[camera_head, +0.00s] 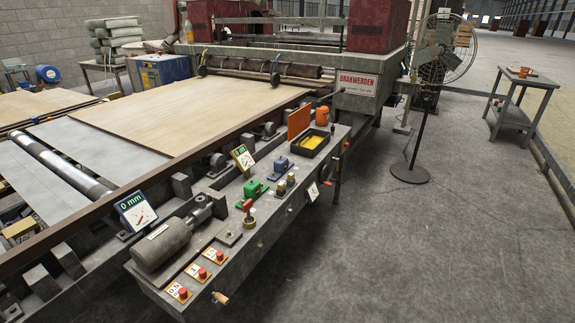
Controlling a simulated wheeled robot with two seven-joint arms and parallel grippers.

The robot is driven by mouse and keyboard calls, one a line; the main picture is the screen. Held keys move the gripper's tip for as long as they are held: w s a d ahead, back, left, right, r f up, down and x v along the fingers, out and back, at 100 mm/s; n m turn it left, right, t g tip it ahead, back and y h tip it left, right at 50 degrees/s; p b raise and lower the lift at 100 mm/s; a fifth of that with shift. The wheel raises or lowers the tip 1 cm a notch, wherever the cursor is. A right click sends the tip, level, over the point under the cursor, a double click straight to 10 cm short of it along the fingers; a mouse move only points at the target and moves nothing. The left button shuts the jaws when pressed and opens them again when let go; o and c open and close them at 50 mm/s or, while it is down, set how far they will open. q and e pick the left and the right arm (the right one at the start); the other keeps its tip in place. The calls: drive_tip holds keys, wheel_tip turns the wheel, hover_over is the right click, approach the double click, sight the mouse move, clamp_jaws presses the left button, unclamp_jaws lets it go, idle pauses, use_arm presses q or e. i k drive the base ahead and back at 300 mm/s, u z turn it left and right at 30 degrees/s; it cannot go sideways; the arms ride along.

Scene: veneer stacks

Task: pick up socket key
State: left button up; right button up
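I cannot pick out the socket key for certain. An open black case (296,147) with something yellow in it and an upright orange panel behind it lies at the far end of the machine's side bench (262,226). A small red-handled part (248,208) stands on the bench beside the motor. A short wooden-coloured handle (220,298) sticks out at the bench's front edge. These are too small to identify. Neither of my grippers is in view.
A grey motor (170,245), several red push buttons (210,254) and green and blue fittings crowd the bench. A veneer sheet (190,115) lies on the machine bed. A standing fan (440,55) and grey side table (525,80) are right. The floor (420,250) between is clear.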

sight(248, 205)
drive_tip(key=k, duration=0.65)
drive_tip(key=z, duration=0.5)
drive_tip(key=i, duration=0.75)
drive_tip(key=z, duration=0.55)
drive_tip(key=i, duration=0.8)
drive_tip(key=u, duration=0.7)
drive_tip(key=i, duration=0.75)
drive_tip(key=u, duration=0.5)
